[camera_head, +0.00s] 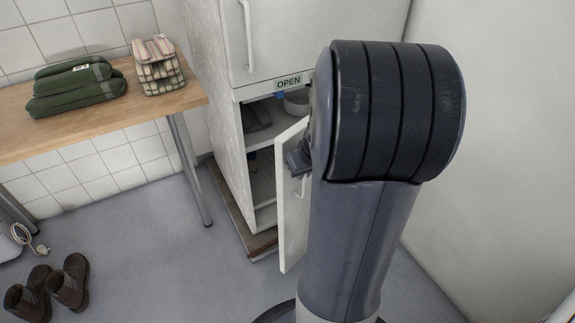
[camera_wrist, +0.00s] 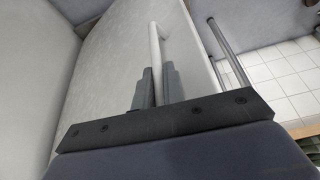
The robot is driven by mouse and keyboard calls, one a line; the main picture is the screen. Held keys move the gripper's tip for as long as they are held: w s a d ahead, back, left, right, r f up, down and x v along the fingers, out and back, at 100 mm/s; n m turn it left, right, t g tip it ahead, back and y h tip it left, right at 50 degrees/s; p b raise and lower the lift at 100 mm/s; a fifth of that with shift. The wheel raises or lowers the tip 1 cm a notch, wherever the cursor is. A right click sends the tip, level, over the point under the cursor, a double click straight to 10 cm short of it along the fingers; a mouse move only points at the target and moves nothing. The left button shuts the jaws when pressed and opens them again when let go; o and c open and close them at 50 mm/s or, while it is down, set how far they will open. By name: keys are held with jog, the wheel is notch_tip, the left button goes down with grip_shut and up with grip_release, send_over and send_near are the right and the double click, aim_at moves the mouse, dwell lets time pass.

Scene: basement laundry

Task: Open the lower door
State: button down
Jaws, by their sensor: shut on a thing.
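The white cabinet (camera_head: 228,130) stands against the back wall with its upper door (camera_head: 310,40) shut. The lower door (camera_head: 291,225) stands ajar, swung out to the right, and shelves show behind it. My gripper (camera_head: 299,160) is at the outer face of this door, partly hidden by my arm. In the wrist view my gripper (camera_wrist: 156,88) is shut on the white bar handle (camera_wrist: 154,50) of the lower door (camera_wrist: 110,70). The right part of the door is hidden behind my arm in the head view.
A bowl (camera_head: 297,102) sits on the inner shelf. A wooden table (camera_head: 95,120) with folded textiles (camera_head: 75,88) stands left. Brown boots (camera_head: 68,283) are on the floor. Floor before the cabinet is clear.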

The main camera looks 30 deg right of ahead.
jog(key=s+d+n+y+b, duration=0.1)
jog(key=s+d+n, duration=0.1)
jog(key=s+d, duration=0.7)
jog(key=s+d+n+y+b, duration=0.1)
jog(key=s+d+n+b, duration=0.2)
jog(key=s, duration=0.9)
jog(key=s+d+n+p, duration=0.1)
jog(key=s+d+p, duration=0.2)
jog(key=d, duration=0.5)
jog(key=s+d+n+y+p, duration=0.1)
jog(key=s+d+p, duration=0.3)
jog(key=d, duration=0.4)
jog(key=s+d+n+g+y+p, duration=0.1)
jog(key=s+d+n+p, duration=0.2)
jog(key=s+d, duration=0.3)
jog(key=shift+d+p, duration=0.55)
jog(key=shift+d, duration=0.5)
jog(key=shift+s+n, duration=0.1)
jog(key=shift+n, duration=0.2)
jog(key=c, duration=1.5)
grip_release()
